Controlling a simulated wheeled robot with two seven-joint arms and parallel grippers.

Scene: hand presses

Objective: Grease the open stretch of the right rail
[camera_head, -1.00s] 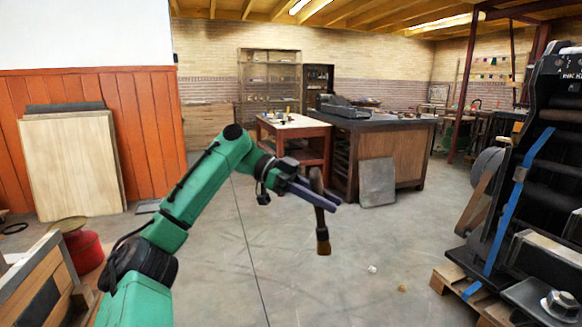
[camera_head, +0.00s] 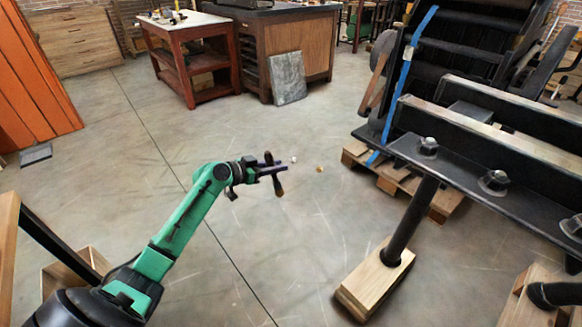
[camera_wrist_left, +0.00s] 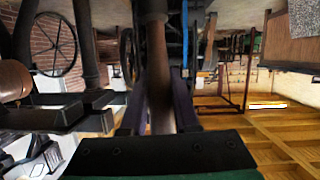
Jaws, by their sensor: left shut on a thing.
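My left gripper (camera_head: 268,166) is shut on a brush (camera_head: 277,186) with a dark handle and a brownish lower tip. The brush hangs over open floor, apart from the press. In the left wrist view the brush's brown handle (camera_wrist_left: 158,80) stands between the purple fingers. Two long dark rails with pale top edges run along the press at the right: a nearer rail (camera_head: 490,138) and a farther rail (camera_head: 525,116). I cannot tell which one is the right rail, nor see any grease on them. My right gripper is out of view.
The press frame (camera_head: 465,50) with a blue strip (camera_head: 400,85) stands at the right. A dark post on a wooden block (camera_head: 375,280) holds up its near side. A pallet (camera_head: 405,180) lies beneath. A red table (camera_head: 190,55) stands behind.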

